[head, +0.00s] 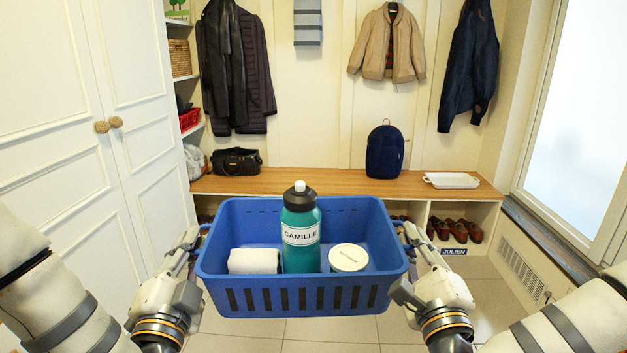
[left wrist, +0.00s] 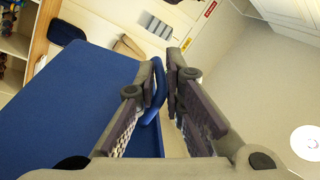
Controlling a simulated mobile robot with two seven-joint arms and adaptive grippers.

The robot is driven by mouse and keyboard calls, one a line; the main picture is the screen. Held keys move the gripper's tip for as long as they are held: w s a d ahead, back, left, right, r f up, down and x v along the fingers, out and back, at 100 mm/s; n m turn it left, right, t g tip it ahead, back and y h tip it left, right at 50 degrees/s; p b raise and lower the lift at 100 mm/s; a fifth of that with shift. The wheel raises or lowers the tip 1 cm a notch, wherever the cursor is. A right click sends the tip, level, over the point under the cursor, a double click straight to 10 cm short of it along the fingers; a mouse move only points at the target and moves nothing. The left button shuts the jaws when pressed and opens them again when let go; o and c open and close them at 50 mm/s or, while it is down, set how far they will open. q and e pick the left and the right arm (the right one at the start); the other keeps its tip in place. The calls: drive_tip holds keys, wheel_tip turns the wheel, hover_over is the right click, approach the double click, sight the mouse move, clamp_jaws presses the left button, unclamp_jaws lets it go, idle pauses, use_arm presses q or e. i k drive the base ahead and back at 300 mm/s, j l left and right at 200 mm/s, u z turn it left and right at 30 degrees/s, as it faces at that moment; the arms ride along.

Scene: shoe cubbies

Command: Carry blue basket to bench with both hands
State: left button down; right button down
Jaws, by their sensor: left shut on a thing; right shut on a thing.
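The blue basket (head: 300,298) is held up in front of me in the head view, roughly level. It holds a teal bottle labelled CAMILLE (head: 301,240), a white rolled item (head: 253,261) and a round white-lidded tub (head: 348,258). My left gripper (head: 196,238) is shut on the basket's left handle, which shows between the fingers in the left wrist view (left wrist: 154,92). My right gripper (head: 408,240) is shut on the basket at its right side. The wooden bench (head: 310,181) stands beyond the basket, against the back wall.
On the bench are a black bag (head: 236,162), a navy backpack (head: 385,152) and a white tray (head: 451,180). Bare bench top lies between bag and backpack. Cubbies below hold shoes (head: 455,230). White cabinet doors (head: 110,130) stand left; a window (head: 580,130) is right.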

sight(317, 179)
drive_tip(key=i, duration=2.45)
drive_tip(key=i+j+z, duration=0.2)
drive_tip(key=i, duration=0.55)
drive_tip(key=l, duration=0.1)
